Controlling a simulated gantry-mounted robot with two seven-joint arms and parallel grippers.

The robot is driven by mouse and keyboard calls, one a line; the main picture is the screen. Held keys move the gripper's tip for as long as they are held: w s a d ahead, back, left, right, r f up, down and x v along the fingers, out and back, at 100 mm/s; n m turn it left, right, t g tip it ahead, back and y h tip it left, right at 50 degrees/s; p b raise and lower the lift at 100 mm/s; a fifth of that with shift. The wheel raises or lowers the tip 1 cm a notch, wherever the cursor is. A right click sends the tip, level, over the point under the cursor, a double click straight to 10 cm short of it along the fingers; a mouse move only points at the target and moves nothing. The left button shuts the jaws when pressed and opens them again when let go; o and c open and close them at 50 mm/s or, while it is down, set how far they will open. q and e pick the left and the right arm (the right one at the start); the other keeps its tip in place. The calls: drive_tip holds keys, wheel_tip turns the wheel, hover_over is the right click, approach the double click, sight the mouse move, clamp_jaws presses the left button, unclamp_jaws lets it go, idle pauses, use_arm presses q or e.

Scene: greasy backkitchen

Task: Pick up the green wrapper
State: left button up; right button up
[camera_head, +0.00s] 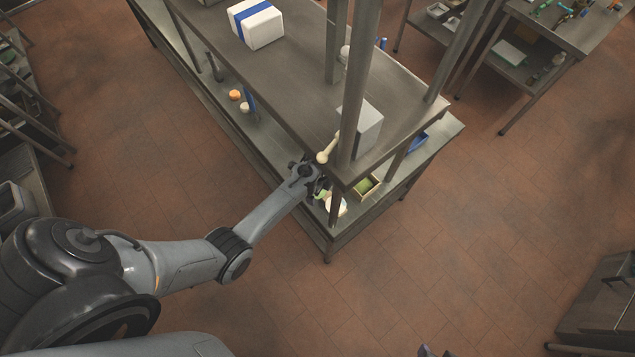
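My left arm reaches in from the left to the near corner of the steel table. Its gripper (316,187) is at the lower shelf, partly under the tabletop edge. A small green patch (322,194) shows right at the fingers and may be the green wrapper; whether they hold it is too small to tell. A white round item (337,206) lies just beside it. Dark tips at the bottom edge look like my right gripper (436,351), mostly cut off.
The steel tabletop (290,80) and its uprights stand over the lower shelf and hide part of it. A grey box (360,128) and a pale-ended utensil (327,152) are on top near the corner. A blue-banded white box (256,23) stands farther back. The floor around is clear.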

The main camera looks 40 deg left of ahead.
use_arm(q)
drive_tip(key=shift+w, duration=0.2)
drive_tip(key=c, duration=0.9)
drive_tip(key=shift+s+f, duration=0.1)
drive_tip(key=shift+s, duration=0.15)
drive_tip(key=shift+c, duration=0.6)
